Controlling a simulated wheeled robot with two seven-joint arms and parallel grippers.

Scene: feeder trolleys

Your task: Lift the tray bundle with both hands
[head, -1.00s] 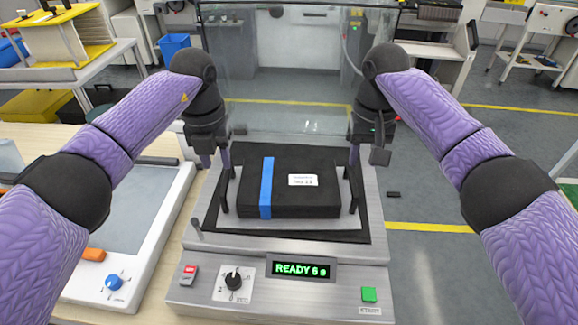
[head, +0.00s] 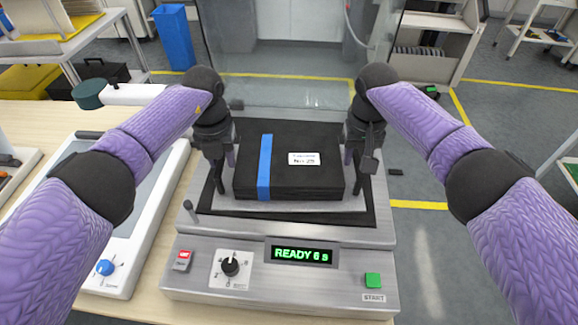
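The tray bundle (head: 322,178) is a flat black stack with a blue strap (head: 264,167) around its left part and a white label (head: 304,158) on top. It sits level on the grey machine's bed in the head view; I see no clear gap under it. My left gripper (head: 223,168) points down at the bundle's left side, and my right gripper (head: 359,168) points down at its right side. Both are very close to the sides. Their fingers are dark and partly overlapped, so I cannot tell their opening or whether they touch the bundle.
A clear raised cover (head: 290,75) stands behind the bundle. A second white device (head: 125,250) lies at left.

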